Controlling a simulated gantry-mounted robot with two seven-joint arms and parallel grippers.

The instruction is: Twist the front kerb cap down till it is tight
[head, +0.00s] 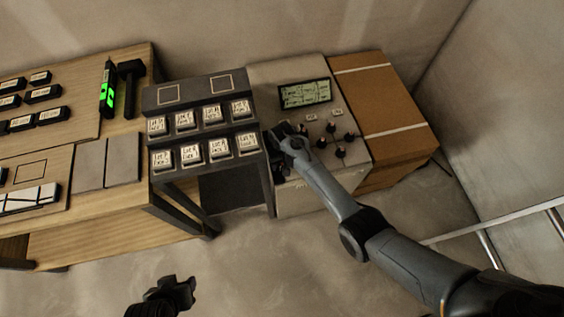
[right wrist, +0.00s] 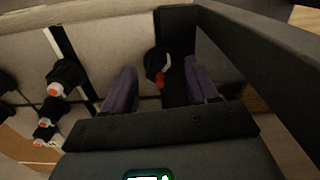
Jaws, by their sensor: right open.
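My right gripper (head: 281,150) is at the left edge of the pale slab (head: 300,203), next to the dark rack. In the right wrist view its two purple fingers (right wrist: 160,88) are open. A black cap with a red mark (right wrist: 157,62) shows in the gap between them, beside a dark upright strip. The picture does not show whether either finger touches it, or how tight it is. In the head view my gripper hides this cap. My left gripper (head: 168,296) is low in the head view, over the floor; its jaws are unclear.
Several black caps (head: 340,152) with red marks stand on the slab, right of my right gripper. A green display (head: 305,94) is behind them. The dark rack (head: 207,128) with labelled blocks is close on the left. A brown box (head: 380,105) is on the right.

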